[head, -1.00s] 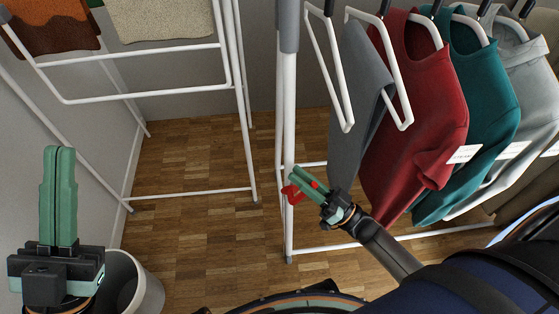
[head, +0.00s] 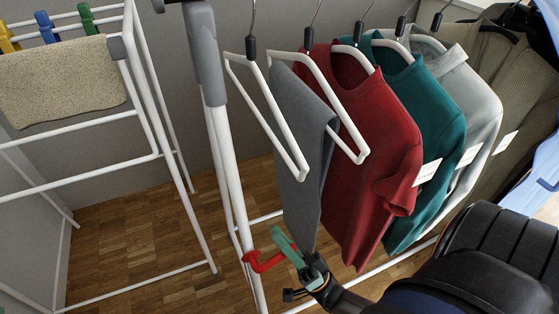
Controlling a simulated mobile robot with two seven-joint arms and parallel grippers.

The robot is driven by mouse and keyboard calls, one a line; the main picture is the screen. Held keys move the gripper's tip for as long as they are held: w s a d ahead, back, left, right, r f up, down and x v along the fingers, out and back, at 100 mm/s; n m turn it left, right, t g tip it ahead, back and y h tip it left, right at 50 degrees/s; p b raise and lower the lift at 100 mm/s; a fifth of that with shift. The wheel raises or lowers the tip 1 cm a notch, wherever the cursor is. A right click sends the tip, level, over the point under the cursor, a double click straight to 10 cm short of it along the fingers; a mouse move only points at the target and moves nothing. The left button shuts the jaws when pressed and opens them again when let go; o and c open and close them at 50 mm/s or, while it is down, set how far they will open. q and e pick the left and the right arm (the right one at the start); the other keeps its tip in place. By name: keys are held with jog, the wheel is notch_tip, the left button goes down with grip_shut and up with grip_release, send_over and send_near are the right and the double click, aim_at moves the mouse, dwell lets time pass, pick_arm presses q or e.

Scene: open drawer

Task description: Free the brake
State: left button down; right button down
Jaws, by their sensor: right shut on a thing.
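The red brake lever (head: 264,263) sits low on the white post (head: 234,200) of the clothes rack and sticks out to the right. My right gripper (head: 280,242), with green fingers, comes in from the lower right. It is shut on the lever's right end, which is partly hidden by the fingers. My left gripper is out of the picture.
Clothes hang on the rack right of the post: grey trousers (head: 300,130), a red shirt (head: 375,150), a teal shirt (head: 430,120) and a light grey shirt (head: 470,100). A drying rack (head: 160,130) with a beige towel (head: 60,80) stands at left. Wooden floor (head: 130,230) shows between.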

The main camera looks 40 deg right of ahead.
dwell(0.3)
jog(key=c, duration=0.8)
grip_release()
jog(key=shift+o, duration=0.2)
jog(key=shift+f, duration=0.1)
jog(key=v, duration=0.7)
jog(key=shift+s, duration=0.2)
jog(key=shift+s+d+f, duration=0.1)
